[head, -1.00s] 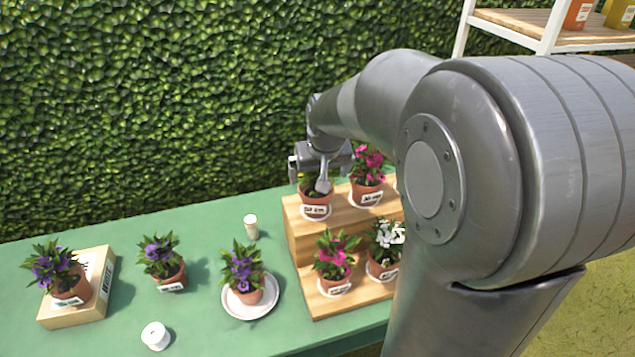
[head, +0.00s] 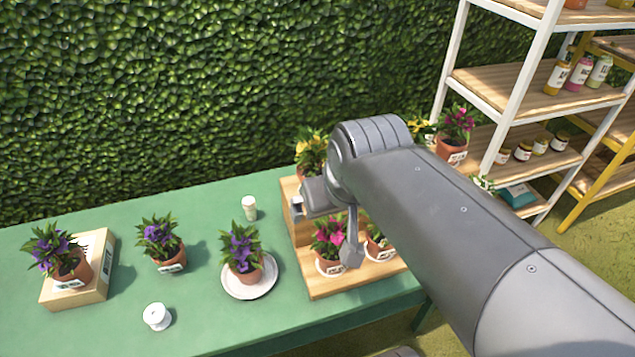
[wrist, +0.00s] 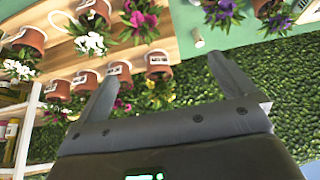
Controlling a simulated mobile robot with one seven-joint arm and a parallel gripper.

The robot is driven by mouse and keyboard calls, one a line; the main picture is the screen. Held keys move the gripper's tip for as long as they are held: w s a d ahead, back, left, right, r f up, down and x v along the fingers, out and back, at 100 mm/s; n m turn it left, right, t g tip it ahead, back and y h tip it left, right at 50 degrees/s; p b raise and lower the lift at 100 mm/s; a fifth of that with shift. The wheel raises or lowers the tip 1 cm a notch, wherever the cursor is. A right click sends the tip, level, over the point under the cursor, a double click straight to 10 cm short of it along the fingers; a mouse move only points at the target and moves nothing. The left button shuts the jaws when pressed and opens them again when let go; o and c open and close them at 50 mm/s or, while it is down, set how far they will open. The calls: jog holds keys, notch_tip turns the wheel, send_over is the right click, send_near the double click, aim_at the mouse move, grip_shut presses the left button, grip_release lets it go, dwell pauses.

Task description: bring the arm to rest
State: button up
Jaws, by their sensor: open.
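My arm reaches in from the right in the head view, over the wooden stepped stand (head: 350,282). My gripper (head: 324,226) is in front of the upper step, above the pink-flowered pot (head: 328,244). In the wrist view, my gripper (wrist: 166,84) has its two fingers spread wide with nothing held between them. The yellow-flowered pot (head: 312,152) stands on the upper step behind my gripper, its pot partly hidden. My arm hides part of the stand and some of its pots.
On the green table (head: 215,312) are a purple-flowered pot on a box (head: 78,292), one standing alone (head: 160,240), one on a white plate (head: 250,290), a white cup (head: 249,207) and a white spool (head: 157,316). A hedge rises behind. White shelves (head: 480,122) stand at right.

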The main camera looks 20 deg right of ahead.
jog(key=shift+s+a+f, duration=0.1)
jog(key=shift+s+f, duration=0.05)
jog(key=shift+s, duration=0.45)
jog(key=shift+s+a+f, duration=0.1)
jog(key=shift+s, duration=0.45)
